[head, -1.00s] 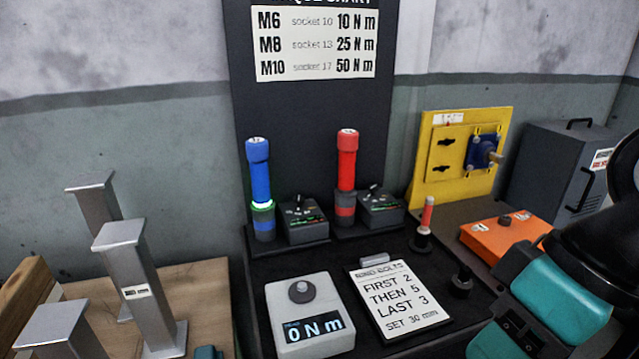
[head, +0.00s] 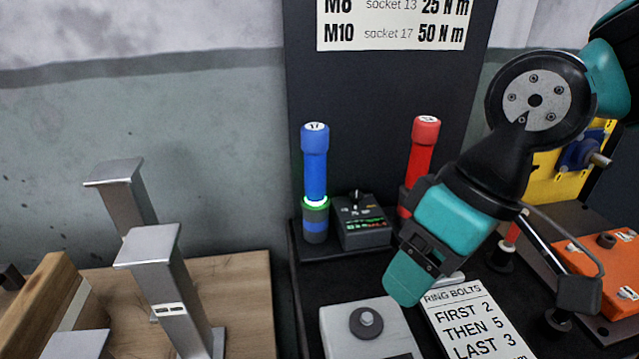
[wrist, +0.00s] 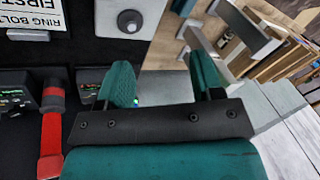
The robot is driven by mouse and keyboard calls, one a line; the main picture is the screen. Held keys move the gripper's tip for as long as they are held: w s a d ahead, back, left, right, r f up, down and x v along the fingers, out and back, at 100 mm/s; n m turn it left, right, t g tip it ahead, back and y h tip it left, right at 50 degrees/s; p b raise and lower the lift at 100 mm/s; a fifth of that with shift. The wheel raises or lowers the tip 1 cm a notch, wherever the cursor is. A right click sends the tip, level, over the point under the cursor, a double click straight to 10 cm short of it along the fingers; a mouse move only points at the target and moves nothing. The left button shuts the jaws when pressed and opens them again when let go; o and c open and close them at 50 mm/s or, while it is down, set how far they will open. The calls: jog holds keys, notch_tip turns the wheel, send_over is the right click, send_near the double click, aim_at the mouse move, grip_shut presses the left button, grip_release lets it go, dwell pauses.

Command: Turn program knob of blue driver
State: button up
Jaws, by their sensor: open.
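The blue driver (head: 314,175) stands upright in its holder in the head view, with a lit green ring near its base. Its dark program box (head: 364,228) stands just to its right, with the small program knob (head: 357,197) on top. My gripper (head: 408,278) is open and empty, pointing down in front and to the right of that box, apart from it. In the wrist view the two teal fingers (wrist: 163,85) are spread; a dark box (wrist: 88,78), seemingly the blue driver's, is partly hidden behind the left finger. The knob cannot be made out there.
The red driver (head: 424,145) stands behind my arm, which hides its box in the head view. A grey torque tester (head: 365,335) and a ring bolts card (head: 470,325) lie in front. Metal posts (head: 165,285) stand at left. An orange box (head: 600,270) is at right.

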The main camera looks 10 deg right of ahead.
jog(key=w+a+f+m+t+h+p, duration=0.1)
jog(key=w+f+m, duration=0.15)
jog(key=w, duration=0.25)
jog(key=w+f+m+h+p, duration=0.1)
jog(key=w+m, duration=0.2)
jog(key=w, duration=0.3)
jog(key=m+t+h+p, duration=0.3)
jog(key=m+h+p, duration=0.1)
jog(key=m, duration=0.2)
send_near(357, 194)
jog(key=x, duration=0.5)
jog(key=shift+s+a+f, duration=0.1)
jog(key=shift+s+f, duration=0.05)
jog(key=shift+s, duration=0.05)
jog(key=shift+w+d+f+p, duration=0.3)
jog(key=shift+w+f+p, duration=0.35)
jog(key=shift+f, duration=0.15)
jog(key=shift+w+f, duration=0.2)
jog(key=shift+f, duration=0.5)
jog(key=c, duration=0.9)
